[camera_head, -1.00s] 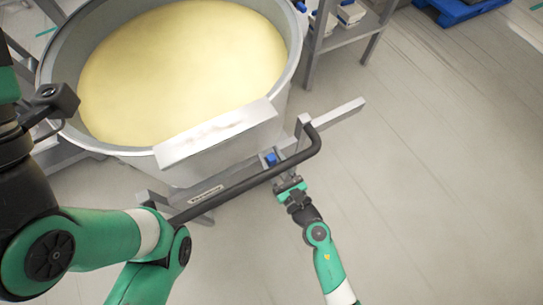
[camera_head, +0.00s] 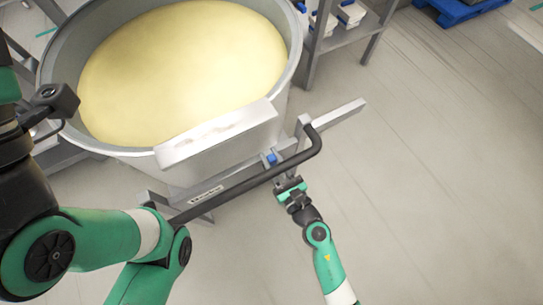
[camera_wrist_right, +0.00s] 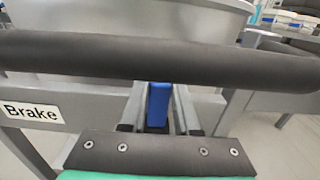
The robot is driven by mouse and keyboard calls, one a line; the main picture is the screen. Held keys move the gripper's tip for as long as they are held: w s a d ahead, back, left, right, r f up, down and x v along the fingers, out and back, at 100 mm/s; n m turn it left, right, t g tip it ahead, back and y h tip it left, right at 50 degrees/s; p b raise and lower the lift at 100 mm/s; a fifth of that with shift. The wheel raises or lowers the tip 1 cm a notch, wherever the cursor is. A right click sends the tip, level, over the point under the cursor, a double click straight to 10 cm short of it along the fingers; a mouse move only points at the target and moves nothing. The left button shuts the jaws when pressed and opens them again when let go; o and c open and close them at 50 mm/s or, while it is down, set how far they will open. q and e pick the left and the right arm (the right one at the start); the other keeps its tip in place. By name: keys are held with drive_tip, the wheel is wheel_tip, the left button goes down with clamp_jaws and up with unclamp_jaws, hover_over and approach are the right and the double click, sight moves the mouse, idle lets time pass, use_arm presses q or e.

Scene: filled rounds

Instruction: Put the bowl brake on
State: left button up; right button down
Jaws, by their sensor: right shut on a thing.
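The large metal bowl (camera_head: 290,84) is filled with pale yellow dough and stands on a grey wheeled frame (camera_head: 343,112). A blue brake lever (camera_head: 271,158) is on the frame under the dark push handle (camera_head: 245,184). My right gripper (camera_head: 279,170) reaches in from below, beside the handle, and is shut on the blue lever. In the right wrist view the lever (camera_wrist_right: 158,104) stands between the two grey fingers, and the handle (camera_wrist_right: 150,58) crosses in front and hides their far ends. A white label (camera_wrist_right: 32,112) reading "Brake" is left of it.
A grey rack (camera_head: 318,42) with white and blue items stands behind the bowl. A blue pallet (camera_head: 458,10) lies at the top right. The pale floor (camera_head: 440,190) to the right is clear.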

idle(0.6)
drive_tip(key=d+m, duration=0.1)
drive_tip(key=m, duration=0.1)
drive_tip(key=w+d+m, duration=0.1)
drive_tip(key=m, duration=0.1)
drive_tip(key=d+f+m, duration=0.1)
drive_tip(key=shift+w+d+m, duration=0.15)
drive_tip(key=shift+w+m, duration=0.25)
drive_tip(key=c, duration=0.6)
unclamp_jaws()
drive_tip(key=shift+c, duration=0.2)
drive_tip(key=shift+s+p, duration=0.1)
drive_tip(key=shift+p, duration=0.25)
drive_tip(key=p+v, duration=0.2)
drive_tip(key=v, duration=0.9)
drive_tip(key=shift+s+p, duration=0.2)
drive_tip(key=shift+p, duration=0.15)
